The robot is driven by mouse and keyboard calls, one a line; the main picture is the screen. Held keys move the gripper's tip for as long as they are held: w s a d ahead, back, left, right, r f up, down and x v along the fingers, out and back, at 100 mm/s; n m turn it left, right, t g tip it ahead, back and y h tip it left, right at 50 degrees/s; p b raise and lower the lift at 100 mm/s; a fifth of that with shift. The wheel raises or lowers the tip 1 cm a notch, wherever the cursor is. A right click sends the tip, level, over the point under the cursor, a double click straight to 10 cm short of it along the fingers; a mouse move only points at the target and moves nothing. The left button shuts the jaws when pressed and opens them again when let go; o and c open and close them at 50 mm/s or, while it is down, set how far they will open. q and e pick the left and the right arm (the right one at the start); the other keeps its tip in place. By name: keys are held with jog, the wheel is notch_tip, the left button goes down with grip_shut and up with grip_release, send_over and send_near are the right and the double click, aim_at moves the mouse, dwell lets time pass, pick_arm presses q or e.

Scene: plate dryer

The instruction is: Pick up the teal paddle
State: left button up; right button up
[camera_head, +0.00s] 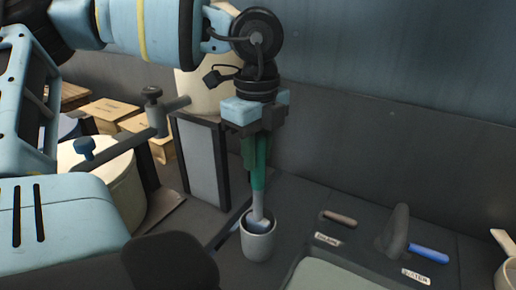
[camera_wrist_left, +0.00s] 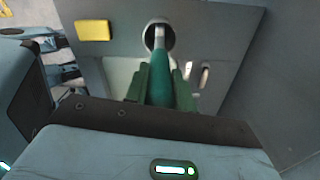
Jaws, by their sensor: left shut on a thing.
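The teal paddle (camera_head: 257,178) stands close to upright, handle up, with its grey lower end inside a light grey cup (camera_head: 258,246). My left gripper (camera_head: 255,158) points down over the cup, shut on the upper handle. In the left wrist view, the two green fingers lie on either side of the teal handle (camera_wrist_left: 161,85), and the grey shaft runs into the cup's round opening (camera_wrist_left: 160,38). The paddle's lower tip is partly hidden by the cup's rim. My right gripper is not in view.
To the right is a dark board with a brown-handled tool (camera_head: 340,218), a blue-handled tool (camera_head: 428,254) and labels. A pale tray (camera_head: 335,275) is at the bottom. Cardboard boxes (camera_head: 108,110) and a cream round container (camera_head: 120,190) stand left. A dark wall rises behind.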

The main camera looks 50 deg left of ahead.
pick_arm(q)
jog(key=shift+r, duration=0.1)
notch_tip(320, 180, up, 18)
dwell(0.8)
